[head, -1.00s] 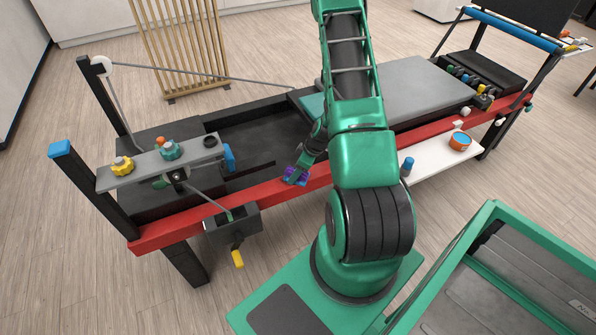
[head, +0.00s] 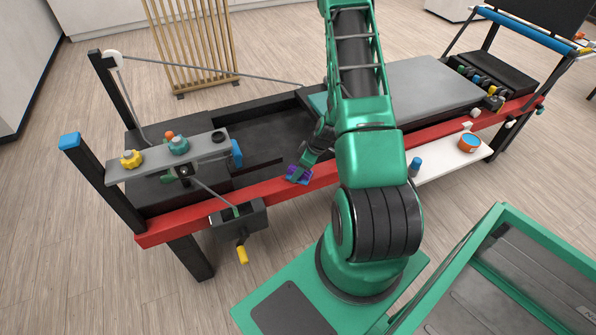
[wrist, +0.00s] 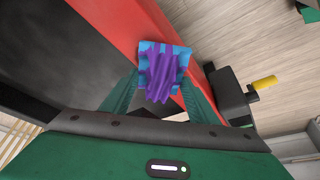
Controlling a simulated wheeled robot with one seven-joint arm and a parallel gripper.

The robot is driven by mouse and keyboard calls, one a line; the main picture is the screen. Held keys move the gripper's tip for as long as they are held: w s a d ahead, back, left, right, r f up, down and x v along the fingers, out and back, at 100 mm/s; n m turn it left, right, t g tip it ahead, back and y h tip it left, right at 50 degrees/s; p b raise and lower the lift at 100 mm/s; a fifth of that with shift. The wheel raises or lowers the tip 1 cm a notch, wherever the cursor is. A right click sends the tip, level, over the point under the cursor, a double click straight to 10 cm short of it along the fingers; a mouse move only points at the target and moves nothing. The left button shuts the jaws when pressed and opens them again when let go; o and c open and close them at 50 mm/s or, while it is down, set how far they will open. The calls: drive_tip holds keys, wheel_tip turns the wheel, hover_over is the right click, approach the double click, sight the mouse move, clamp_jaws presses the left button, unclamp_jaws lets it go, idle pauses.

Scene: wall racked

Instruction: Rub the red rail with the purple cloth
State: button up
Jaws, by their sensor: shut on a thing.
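The red rail (head: 258,193) runs along the near side of the long black-framed bench. The purple cloth (head: 298,174) is at the rail's middle stretch, at the end of my arm. In the wrist view the cloth (wrist: 161,75) is bunched, with blue patches around it, and lies over the red rail (wrist: 118,22). My gripper (head: 308,160) is shut on the cloth, and its green fingers (wrist: 160,92) flank it. The cloth appears to touch the rail, but its underside is hidden.
A grey crossbar (head: 150,167) with knobs stands at the left end.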

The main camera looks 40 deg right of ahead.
sight(280, 181)
drive_tip(key=shift+w+a+r, duration=0.1)
drive_tip(key=shift+w+a, duration=0.25)
drive_tip(key=shift+a, duration=0.7)
drive_tip(key=shift+w+a, duration=0.3)
drive_tip(key=shift+a, duration=0.75)
drive_tip(key=shift+w+a+r, duration=0.1)
drive_tip(key=shift+w+a, duration=0.25)
drive_tip(key=shift+a, duration=0.7)
drive_tip(key=shift+f, duration=0.5)
drive_tip(key=shift+s+d+r, duration=0.1)
drive_tip(key=shift+s+d, duration=0.15)
drive_tip(key=shift+d, duration=0.55)
drive_tip(key=shift+s+d+f, duration=0.1)
drive_tip(key=shift+s+d, duration=0.2)
drive_tip(key=shift+d, duration=0.5)
drive_tip(key=shift+s+d+f, duration=0.1)
drive_tip(key=shift+s+d, duration=0.15)
drive_tip(key=shift+d, duration=0.5)
drive_tip(key=shift+r, duration=0.1)
drive_tip(key=shift+r, duration=0.4)
drive_tip(key=shift+s+d, duration=0.3)
drive_tip(key=shift+d, duration=0.75)
drive_tip(key=shift+s+d, duration=0.25)
drive_tip(key=shift+d, duration=0.85)
drive_tip(key=shift+s+d, duration=0.3)
drive_tip(key=shift+d, duration=0.75)
